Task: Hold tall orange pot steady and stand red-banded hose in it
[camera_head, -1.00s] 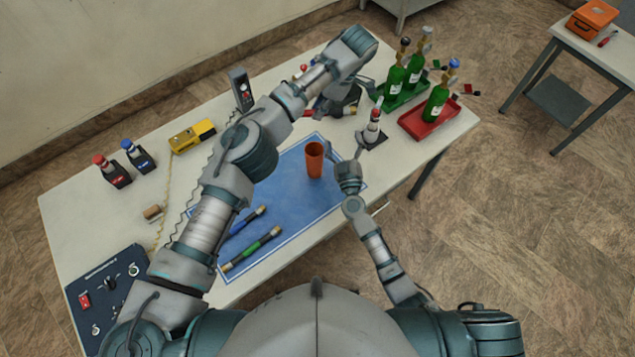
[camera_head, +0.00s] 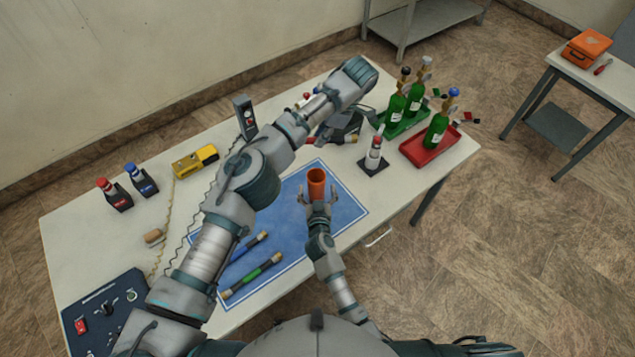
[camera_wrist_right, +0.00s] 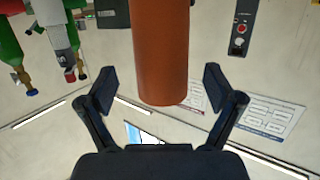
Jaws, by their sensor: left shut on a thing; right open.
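The tall orange pot (camera_head: 316,181) stands upright on the blue mat. My right gripper (camera_head: 318,199) is open at the pot's near side, and in the right wrist view the pot (camera_wrist_right: 160,55) appears between and beyond the spread fingers (camera_wrist_right: 158,90), with a gap on each side. My left gripper (camera_head: 341,124) is behind the pot, beyond the mat, partly hidden by its own arm.
Blue-banded (camera_head: 250,243) and green-banded (camera_head: 253,275) hoses lie on the mat (camera_head: 345,208). A small white bottle (camera_head: 374,153) stands right of the mat. Green bottles stand in a green tray and a red tray (camera_head: 428,158). My left arm crosses above the mat's left part.

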